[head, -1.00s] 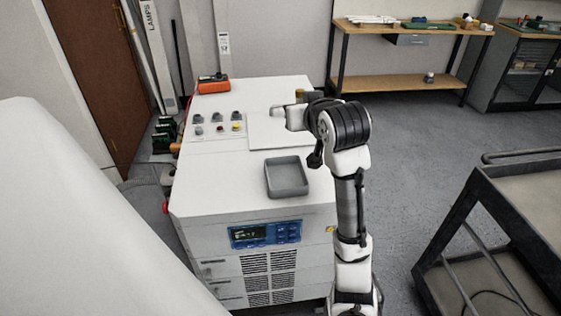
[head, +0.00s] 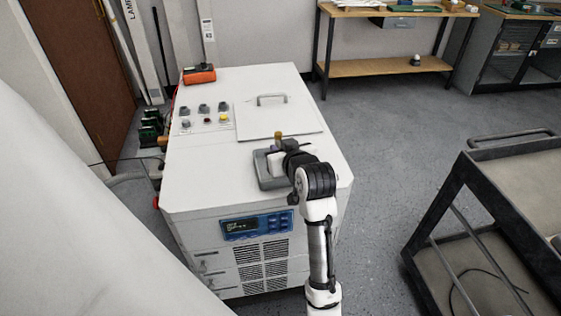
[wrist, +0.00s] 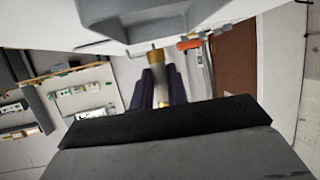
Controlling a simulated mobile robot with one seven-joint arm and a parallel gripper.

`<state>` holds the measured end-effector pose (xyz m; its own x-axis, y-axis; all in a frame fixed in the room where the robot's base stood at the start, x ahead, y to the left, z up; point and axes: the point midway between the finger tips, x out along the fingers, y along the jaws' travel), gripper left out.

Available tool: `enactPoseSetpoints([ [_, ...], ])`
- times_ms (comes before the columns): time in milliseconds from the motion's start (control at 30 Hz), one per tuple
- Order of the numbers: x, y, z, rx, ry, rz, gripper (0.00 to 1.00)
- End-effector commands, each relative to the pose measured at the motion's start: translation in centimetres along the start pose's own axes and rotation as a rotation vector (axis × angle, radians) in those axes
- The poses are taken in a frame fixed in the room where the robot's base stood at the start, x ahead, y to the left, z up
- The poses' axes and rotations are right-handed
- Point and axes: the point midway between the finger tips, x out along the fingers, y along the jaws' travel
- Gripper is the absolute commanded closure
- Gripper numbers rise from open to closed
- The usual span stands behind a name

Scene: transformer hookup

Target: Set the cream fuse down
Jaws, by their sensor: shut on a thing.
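My gripper (head: 276,150) is over the grey square tray (head: 264,176) on top of the white cabinet, and my wrist partly hides the tray. It is shut on the cream fuse, whose brass-coloured end (head: 278,137) sticks up above the fingers. In the wrist view the fuse (wrist: 174,80) shows between the two dark fingers (wrist: 160,88), with the grey tray (wrist: 150,22) close by at the top. Whether the fuse touches the tray is hidden.
Behind the tray lies a white lid panel (head: 295,120) with a handle. Several knobs (head: 204,108) sit to its left, and an orange meter (head: 199,75) stands at the back. A dark cart (head: 480,200) stands at the right.

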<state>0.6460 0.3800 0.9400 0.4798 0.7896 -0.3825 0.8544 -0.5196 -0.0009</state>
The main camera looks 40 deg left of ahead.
Motion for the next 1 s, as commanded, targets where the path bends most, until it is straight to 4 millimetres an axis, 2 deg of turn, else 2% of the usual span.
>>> enactPoseSetpoints([
  [233,0.7,0.0,1.7,0.001,-0.003,0.000,1.00],
  [433,1.7,0.0,4.2,0.002,-0.002,0.000,1.00],
  [800,2.0,0.0,4.7,-0.001,0.000,0.000,1.00],
  [833,2.0,0.0,4.7,-0.001,0.000,0.000,0.83],
  [900,1.9,0.0,4.7,-0.001,0.000,0.000,0.75],
  [1000,1.9,0.0,4.6,-0.001,0.000,0.000,0.75],
])
